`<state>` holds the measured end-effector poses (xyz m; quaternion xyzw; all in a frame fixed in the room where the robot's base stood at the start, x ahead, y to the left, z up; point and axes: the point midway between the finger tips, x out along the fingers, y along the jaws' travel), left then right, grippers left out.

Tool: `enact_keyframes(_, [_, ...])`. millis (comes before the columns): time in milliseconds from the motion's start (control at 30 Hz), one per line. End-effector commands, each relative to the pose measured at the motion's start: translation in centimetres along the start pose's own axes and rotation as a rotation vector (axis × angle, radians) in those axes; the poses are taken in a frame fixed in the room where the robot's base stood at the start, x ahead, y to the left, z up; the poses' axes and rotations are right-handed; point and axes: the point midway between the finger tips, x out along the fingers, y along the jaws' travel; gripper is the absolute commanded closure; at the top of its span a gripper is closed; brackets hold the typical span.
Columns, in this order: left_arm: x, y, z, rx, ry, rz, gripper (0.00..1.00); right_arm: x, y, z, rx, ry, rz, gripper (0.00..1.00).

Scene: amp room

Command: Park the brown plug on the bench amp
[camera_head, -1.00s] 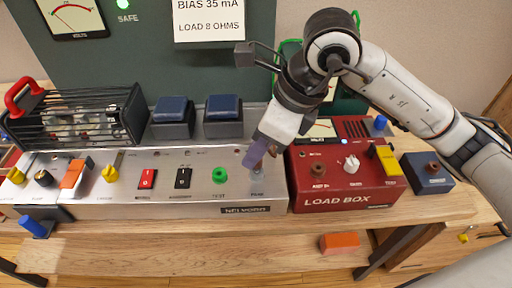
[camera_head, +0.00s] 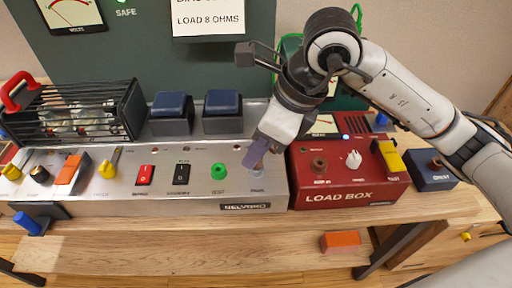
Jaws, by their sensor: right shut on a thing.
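My right gripper (camera_head: 257,158) reaches in from the upper right, pointing down at the right end of the silver bench amp (camera_head: 105,198). Its purple fingers are shut on the brown plug (camera_head: 273,148), of which only a small brown part shows beside them. The fingers are just above a pale round socket (camera_head: 257,174) on the amp's panel. They hide the plug's lower end, so I cannot tell whether it sits in the socket. My left gripper is not in view.
The red load box (camera_head: 347,186) stands close right of the amp, with a brown fitting (camera_head: 319,164) and a yellow lever (camera_head: 391,157). A green knob (camera_head: 219,172) is left of my gripper. Blue-topped blocks (camera_head: 222,103) stand behind. A blue box (camera_head: 430,172) is far right.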

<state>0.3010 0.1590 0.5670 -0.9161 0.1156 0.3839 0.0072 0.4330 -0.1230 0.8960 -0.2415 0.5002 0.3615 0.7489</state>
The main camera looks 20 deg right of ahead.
Motion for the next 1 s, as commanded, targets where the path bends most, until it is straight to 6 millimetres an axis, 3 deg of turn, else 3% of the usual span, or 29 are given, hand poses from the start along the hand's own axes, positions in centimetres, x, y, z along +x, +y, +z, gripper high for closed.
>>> enact_keyframes(400, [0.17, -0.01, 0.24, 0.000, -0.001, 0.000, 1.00, 0.24, 0.00, -0.11, 0.000, 0.001, 0.000, 1.00])
enact_keyframes(433, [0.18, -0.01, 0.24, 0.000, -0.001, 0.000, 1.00, 0.24, 0.00, -0.11, 0.000, 0.001, 0.000, 0.82])
enact_keyframes(567, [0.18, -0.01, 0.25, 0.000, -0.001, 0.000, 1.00, 0.24, 0.00, -0.12, 0.000, 0.001, 0.000, 0.62])
enact_keyframes(1000, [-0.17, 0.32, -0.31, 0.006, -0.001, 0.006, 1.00, 0.22, 0.00, -0.10, 0.000, 0.000, 0.000, 0.62])
